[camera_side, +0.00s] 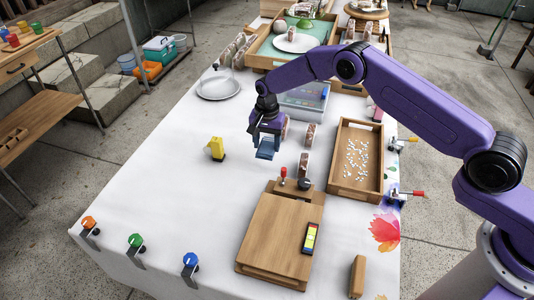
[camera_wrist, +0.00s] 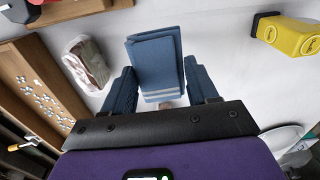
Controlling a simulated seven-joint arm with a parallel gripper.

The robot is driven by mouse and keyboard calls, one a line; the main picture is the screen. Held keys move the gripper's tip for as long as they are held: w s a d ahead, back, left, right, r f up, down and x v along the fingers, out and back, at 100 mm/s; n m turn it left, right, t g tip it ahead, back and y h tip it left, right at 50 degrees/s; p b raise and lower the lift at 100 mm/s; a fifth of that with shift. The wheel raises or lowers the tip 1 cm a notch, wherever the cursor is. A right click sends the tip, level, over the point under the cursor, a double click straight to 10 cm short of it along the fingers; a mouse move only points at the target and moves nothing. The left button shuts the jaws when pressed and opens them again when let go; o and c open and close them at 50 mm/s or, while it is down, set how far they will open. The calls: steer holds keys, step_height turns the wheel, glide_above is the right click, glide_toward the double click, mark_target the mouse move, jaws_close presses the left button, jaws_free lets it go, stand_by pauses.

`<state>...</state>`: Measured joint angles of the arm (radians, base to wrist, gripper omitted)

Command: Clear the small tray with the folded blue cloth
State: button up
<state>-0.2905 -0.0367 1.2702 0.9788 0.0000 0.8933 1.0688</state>
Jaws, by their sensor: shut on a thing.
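My gripper (camera_side: 267,138) is shut on the folded blue cloth (camera_wrist: 154,60), which sticks out between its two dark blue fingers. In the side view the cloth (camera_side: 266,150) hangs below the fingers and appears held above the white tablecloth. The small wooden tray (camera_side: 353,195) lies to the right of my gripper, with many small white bits scattered on its floor. It shows at the left of the wrist view (camera_wrist: 54,75). My gripper is apart from the tray, with wrapped packages between them.
Wrapped packages (camera_side: 304,165) stand left of the tray. A yellow object (camera_side: 216,148) stands left of my gripper. A wooden board (camera_side: 270,240) lies in front, with a coloured item (camera_side: 311,238) on it. A round plate (camera_side: 218,90) is behind. The table's left front is mostly clear.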

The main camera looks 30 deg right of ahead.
mark_target(267, 145)
step_height(267, 145, up, 9)
steer(key=s+d+m, duration=0.4)
steer(key=d+m, duration=0.1)
steer(key=d, duration=0.3)
steer(key=s+d+m, duration=0.4)
steer(key=d+m, duration=0.1)
steer(key=d, duration=0.3)
steer(key=s+d+m, duration=0.7)
steer(key=s+m, duration=0.1)
steer(key=s, duration=0.4)
steer(key=shift+m, duration=0.3)
steer(key=shift+s+a+f, duration=0.1)
steer(key=shift+s+f, duration=0.05)
steer(key=shift+f, duration=2.5)
steer(key=shift+s+f, duration=0.15)
steer(key=shift+f, duration=2.5)
